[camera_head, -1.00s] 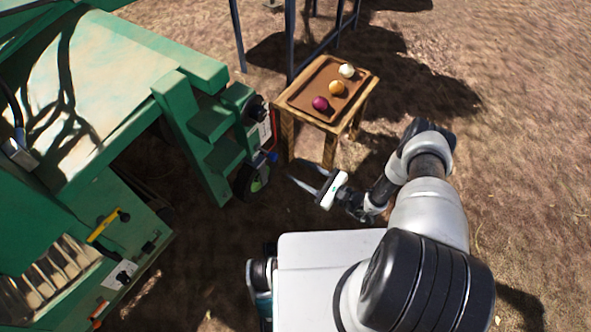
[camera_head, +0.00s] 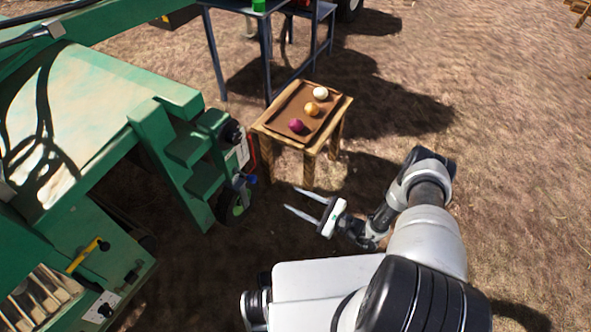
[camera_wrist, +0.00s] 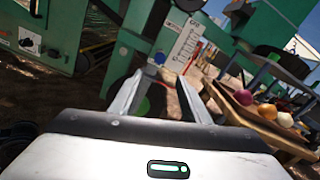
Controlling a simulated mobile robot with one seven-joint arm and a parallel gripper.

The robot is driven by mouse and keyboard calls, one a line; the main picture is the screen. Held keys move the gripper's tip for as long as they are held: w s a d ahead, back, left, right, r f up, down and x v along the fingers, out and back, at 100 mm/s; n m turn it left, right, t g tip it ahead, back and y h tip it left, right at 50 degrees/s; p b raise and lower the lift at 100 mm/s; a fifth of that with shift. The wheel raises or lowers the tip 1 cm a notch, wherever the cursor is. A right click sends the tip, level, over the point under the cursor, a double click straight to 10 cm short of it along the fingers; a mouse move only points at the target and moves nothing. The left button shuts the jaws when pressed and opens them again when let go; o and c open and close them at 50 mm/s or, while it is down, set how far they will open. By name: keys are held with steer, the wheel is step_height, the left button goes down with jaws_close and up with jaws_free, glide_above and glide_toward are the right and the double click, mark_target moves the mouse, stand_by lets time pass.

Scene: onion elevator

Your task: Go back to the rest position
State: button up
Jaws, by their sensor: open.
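My gripper (camera_head: 308,203) is open and empty in the head view. It hangs in the air over the dirt, on the near side of a small wooden table. In the wrist view its two fingers (camera_wrist: 160,100) point at the green machine and stand apart with nothing between them. My arm is bent, with the elbow out to the right.
The wooden table (camera_head: 267,131) bears a brown tray (camera_head: 288,107) with a purple onion (camera_head: 296,125), an orange onion (camera_head: 312,109) and a white onion (camera_head: 320,92). The green machine (camera_head: 168,168) with steps fills the left. A dark metal table (camera_head: 215,55) stands behind. Dirt at right is clear.

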step_height(320, 180, up, 29)
steer(key=a+n+g+h, duration=0.1)
steer(key=n+g+h, duration=0.2)
steer(key=n+g, duration=0.9)
steer(key=s+d+r+n+t+h, duration=0.4)
steer(key=s+d+r+n+h, duration=0.15)
steer(key=s+r, duration=0.55)
steer(key=s+d+r+n+t+h, duration=0.35)
steer(key=s+r+h, duration=0.4)
steer(key=r, duration=0.65)
step_height(320, 180, up, 28)
steer(key=s+y+p, duration=0.1)
steer(key=p, duration=2.7)
steer(key=shift+s+f, duration=0.25)
